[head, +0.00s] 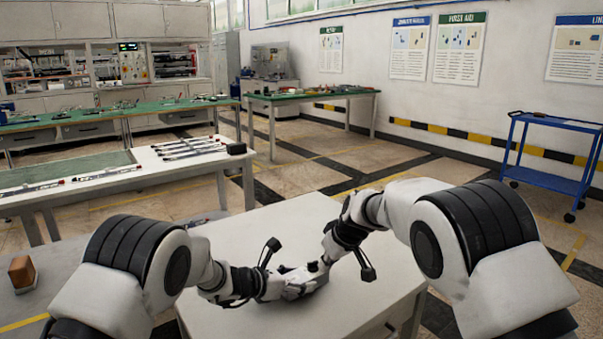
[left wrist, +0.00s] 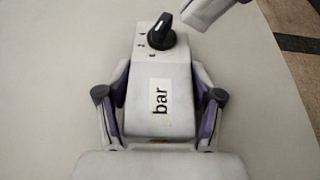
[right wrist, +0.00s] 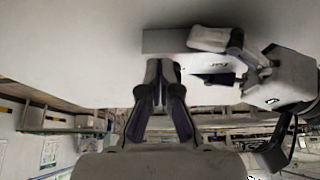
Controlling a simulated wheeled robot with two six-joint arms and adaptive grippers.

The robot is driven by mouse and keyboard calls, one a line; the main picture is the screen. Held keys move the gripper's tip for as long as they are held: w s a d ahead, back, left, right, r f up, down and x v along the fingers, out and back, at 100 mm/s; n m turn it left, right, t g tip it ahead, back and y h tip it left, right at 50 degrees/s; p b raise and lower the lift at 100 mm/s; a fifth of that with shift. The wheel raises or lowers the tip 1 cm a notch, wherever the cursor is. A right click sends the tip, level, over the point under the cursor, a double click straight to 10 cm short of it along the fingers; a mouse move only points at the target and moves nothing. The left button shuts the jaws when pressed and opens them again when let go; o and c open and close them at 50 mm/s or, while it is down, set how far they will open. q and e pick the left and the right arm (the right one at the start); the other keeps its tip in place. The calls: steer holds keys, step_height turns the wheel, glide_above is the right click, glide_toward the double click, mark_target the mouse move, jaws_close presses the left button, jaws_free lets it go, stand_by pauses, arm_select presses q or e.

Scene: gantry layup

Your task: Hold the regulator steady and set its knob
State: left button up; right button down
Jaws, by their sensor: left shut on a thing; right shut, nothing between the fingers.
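The regulator is a pale grey box with a "bar" label, standing on the white table; in the left wrist view its body (left wrist: 160,85) fills the middle. Its black knob (left wrist: 162,34) is at the far end of the top, with small marks beside it. My left gripper (left wrist: 160,100) is shut on the regulator body, one finger on each side. It also shows in the head view (head: 298,283). My right gripper (right wrist: 160,80) is shut and empty, close to the regulator's end (right wrist: 165,41). In the left wrist view its tip (left wrist: 200,14) is just right of the knob, apparently apart from it.
The white table (head: 255,235) is otherwise clear around the regulator. A longer table with thin bars (head: 190,148) stands at the back left, green-topped benches (head: 310,95) behind. A blue cart (head: 550,155) stands at the right, and a brown block (head: 22,270) at the far left.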

steer(key=shift+w+a, duration=0.2)
steer(key=shift+a, duration=0.1)
stand_by(0.4)
steer(key=shift+s+a, duration=0.25)
steer(key=shift+s+a, duration=0.25)
steer(key=shift+a, duration=0.15)
steer(key=shift+s+a, duration=0.1)
steer(key=shift+a, duration=0.05)
stand_by(0.5)
steer(key=shift+s, duration=0.35)
step_height(320, 180, up, 6)
stand_by(0.4)
